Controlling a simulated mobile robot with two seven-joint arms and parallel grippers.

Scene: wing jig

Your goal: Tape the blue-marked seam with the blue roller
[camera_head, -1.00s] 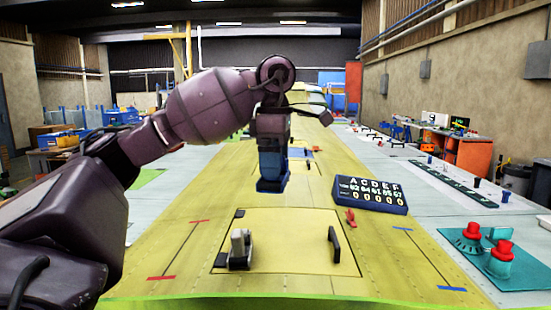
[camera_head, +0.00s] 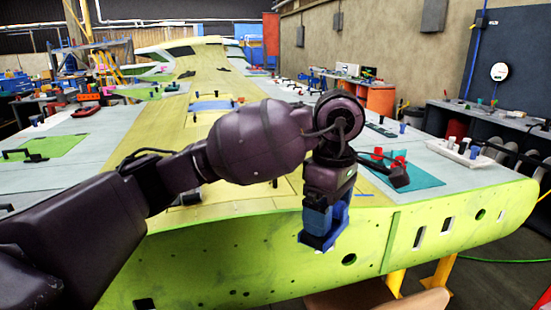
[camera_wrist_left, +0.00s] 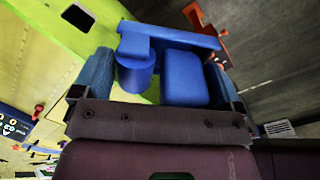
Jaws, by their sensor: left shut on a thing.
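My left gripper (camera_head: 324,216) hangs pointing down in front of the green end face of the wing. It is shut on the blue roller (camera_head: 320,241). In the left wrist view the blue roller (camera_wrist_left: 190,78) sits between the two blue-grey fingers, with a flat bar across its far end. A short blue mark (camera_head: 365,195) shows on the wing's near edge, right of the gripper. The rest of the blue-marked seam cannot be made out, partly behind my arm. My right gripper is not in view.
The yellow-green wing (camera_head: 270,262) fills the middle. A teal mat (camera_head: 425,176) with red-topped items (camera_head: 398,162) lies on its right side. A white tray (camera_head: 458,152) stands near the right end. Open floor lies to the right of the wing.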

